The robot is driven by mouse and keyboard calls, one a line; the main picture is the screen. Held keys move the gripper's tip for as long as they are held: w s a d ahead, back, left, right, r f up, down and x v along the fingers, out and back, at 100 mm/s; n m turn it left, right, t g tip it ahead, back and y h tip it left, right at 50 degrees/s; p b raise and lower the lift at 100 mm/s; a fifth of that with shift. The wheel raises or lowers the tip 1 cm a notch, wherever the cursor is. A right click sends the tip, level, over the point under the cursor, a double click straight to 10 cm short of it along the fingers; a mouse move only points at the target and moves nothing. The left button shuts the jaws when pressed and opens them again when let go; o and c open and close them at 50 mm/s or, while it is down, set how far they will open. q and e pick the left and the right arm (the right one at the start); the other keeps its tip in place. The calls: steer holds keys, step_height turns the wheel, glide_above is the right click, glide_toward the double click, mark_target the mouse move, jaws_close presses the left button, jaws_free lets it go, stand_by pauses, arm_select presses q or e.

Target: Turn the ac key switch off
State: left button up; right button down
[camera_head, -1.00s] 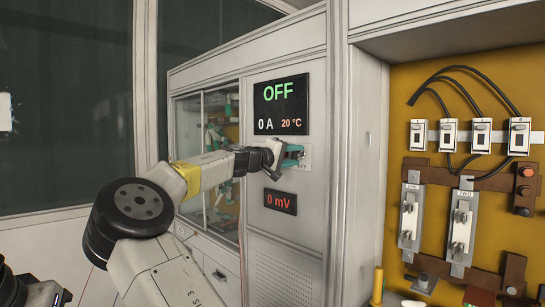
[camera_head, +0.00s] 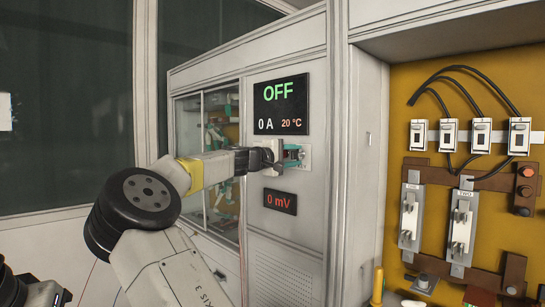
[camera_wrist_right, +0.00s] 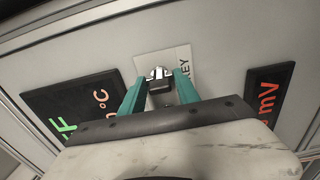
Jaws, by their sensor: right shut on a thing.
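The key switch's light plate (camera_head: 307,158) is on the grey cabinet front, between the two displays. In the right wrist view the plate (camera_wrist_right: 178,57) shows the letters "KEY", and a metal key switch (camera_wrist_right: 157,73) stands out from it. My right gripper (camera_head: 291,155) is at the switch in the head view, with its teal fingers against the plate area. In the right wrist view the gripper (camera_wrist_right: 161,84) has a finger on each side of the switch and is shut on it. The fingers partly hide the switch in the head view. My left gripper is not in view.
The upper display (camera_head: 281,104) reads OFF, 0 A and 20 °C. The lower display (camera_head: 280,201) reads 0 mV. A sliding glass window (camera_head: 220,150) is left of the switch. A yellow panel (camera_head: 400,110) with fuses and cables is on the right.

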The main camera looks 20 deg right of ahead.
steer(key=shift+f, duration=0.1)
stand_by(0.4)
steer(key=c, duration=0.9)
jaws_free()
steer(key=v, duration=0.8)
